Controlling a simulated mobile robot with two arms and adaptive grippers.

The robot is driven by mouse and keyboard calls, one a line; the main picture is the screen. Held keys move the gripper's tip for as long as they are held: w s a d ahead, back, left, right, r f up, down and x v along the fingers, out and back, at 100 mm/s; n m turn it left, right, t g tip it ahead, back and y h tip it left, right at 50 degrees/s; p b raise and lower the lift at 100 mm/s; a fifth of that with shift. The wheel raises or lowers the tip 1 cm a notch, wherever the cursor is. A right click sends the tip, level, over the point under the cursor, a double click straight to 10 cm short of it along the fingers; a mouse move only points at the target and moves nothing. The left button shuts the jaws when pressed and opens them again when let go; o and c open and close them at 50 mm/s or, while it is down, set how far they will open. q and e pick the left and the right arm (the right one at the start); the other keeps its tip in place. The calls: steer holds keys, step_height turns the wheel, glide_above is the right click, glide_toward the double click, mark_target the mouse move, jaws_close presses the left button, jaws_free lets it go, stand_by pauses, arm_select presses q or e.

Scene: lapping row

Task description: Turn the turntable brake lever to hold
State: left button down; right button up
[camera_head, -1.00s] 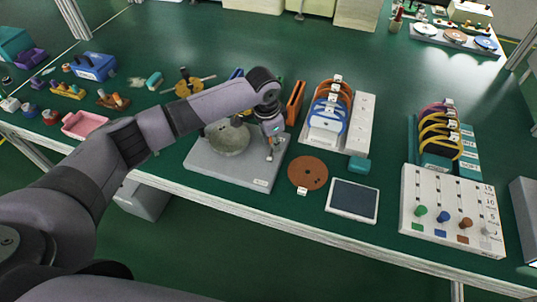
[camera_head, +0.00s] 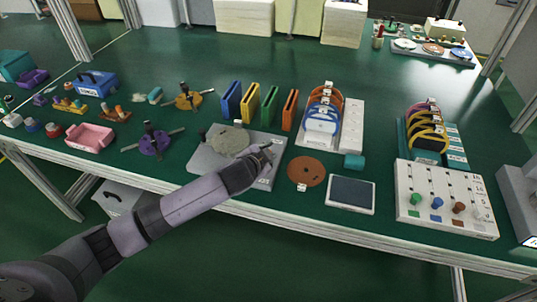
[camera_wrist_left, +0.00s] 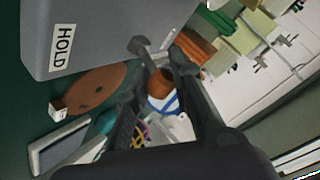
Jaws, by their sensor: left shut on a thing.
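The turntable is a grey base (camera_head: 205,165) with a round stone disc (camera_head: 229,141) on it, near the front edge of the green bench. My left gripper (camera_head: 266,152) is at the right side of this base, low over it. In the left wrist view the gripper (camera_wrist_left: 151,50) is shut on the brake lever, beside the base (camera_wrist_left: 105,28). The lever is mostly hidden by the fingers, so its exact angle cannot be told. A white HOLD label (camera_wrist_left: 62,47) shows on the base in the left wrist view. My right gripper is not in view.
A brown disc (camera_head: 306,171) and a dark-faced tablet (camera_head: 350,194) lie right of the base. Coloured upright holders (camera_head: 250,102) and a ring rack (camera_head: 351,125) stand behind. A purple holder (camera_head: 155,144) lies to the left. A white peg board (camera_head: 446,195) is further right.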

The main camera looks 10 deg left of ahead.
arm_select(q)
steer(key=shift+s+a+f+t+b, duration=0.1)
steer(key=shift+s+f+t+b, duration=0.25)
steer(key=shift+t+b, duration=0.45)
steer(key=shift+b, duration=0.3)
steer(key=c, duration=1.4)
jaws_free()
steer(key=shift+o, duration=0.2)
steer(key=shift+r, duration=0.1)
steer(key=v, duration=1.2)
